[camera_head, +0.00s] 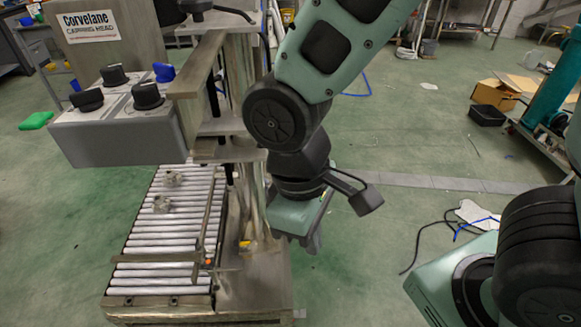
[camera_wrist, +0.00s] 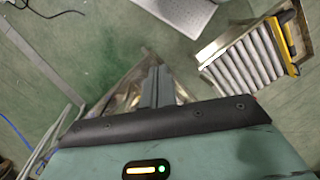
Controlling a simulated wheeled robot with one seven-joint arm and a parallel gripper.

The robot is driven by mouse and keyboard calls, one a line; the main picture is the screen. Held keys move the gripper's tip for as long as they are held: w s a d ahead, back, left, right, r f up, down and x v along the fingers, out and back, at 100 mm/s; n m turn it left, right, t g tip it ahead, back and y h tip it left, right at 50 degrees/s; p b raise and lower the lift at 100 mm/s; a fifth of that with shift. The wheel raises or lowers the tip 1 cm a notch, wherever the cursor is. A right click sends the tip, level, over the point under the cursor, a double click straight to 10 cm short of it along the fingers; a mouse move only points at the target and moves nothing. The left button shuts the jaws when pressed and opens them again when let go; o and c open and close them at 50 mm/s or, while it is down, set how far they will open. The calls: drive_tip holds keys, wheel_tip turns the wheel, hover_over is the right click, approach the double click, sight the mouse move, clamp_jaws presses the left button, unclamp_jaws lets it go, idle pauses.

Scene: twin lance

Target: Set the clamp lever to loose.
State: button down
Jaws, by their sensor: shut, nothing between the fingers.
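A black lever (camera_head: 232,12) sits on top of the machine's column at the upper edge of the head view, partly cut off. I cannot tell for sure that it is the clamp lever, or which setting it is at. My gripper (camera_head: 314,246) hangs low to the right of the column, pointing down, well below that lever. In the wrist view my gripper's fingers (camera_wrist: 155,86) are together with nothing between them. No lever shows clearly near the fingers.
A cardboard box (camera_head: 495,95) lies at the back right. Green floor is open between.

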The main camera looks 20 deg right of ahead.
drive_tip(key=w+d+f+n+t+h+b, duration=0.1)
drive_tip(key=w+d+f+n+h+b, duration=0.2)
drive_tip(key=f, duration=0.5)
drive_tip(key=w+d+f+t+h+b, duration=0.1)
drive_tip(key=w+d+f+h, duration=0.3)
drive_tip(key=f, duration=0.3)
drive_tip(key=w+d+f+n+t+h+b, duration=0.1)
drive_tip(key=w+d+f+n+h+b, duration=0.15)
drive_tip(key=f+h, duration=0.4)
drive_tip(key=w+f+n+t+h+b, duration=0.1)
drive_tip(key=w+f+n+t+h, duration=0.15)
drive_tip(key=w+t, duration=0.5)
drive_tip(key=w+a+r+n+t+y+b, duration=0.1)
drive_tip(key=w+a+n+t+y, duration=0.1)
drive_tip(key=w+a+n+t, duration=0.25)
drive_tip(key=w+a+n+t+y+b, duration=0.1)
drive_tip(key=w+a+n+t+y, duration=0.1)
drive_tip(key=a+n+t, duration=0.4)
drive_tip(key=w+d+r+m+t+p, duration=0.1)
drive_tip(key=w+d+r+m+p, duration=0.1)
drive_tip(key=w+d+r, duration=0.4)
drive_tip(key=shift+w+d+r, duration=0.35)
drive_tip(key=shift+w+r, duration=0.1)
drive_tip(key=shift+r, duration=1.1)
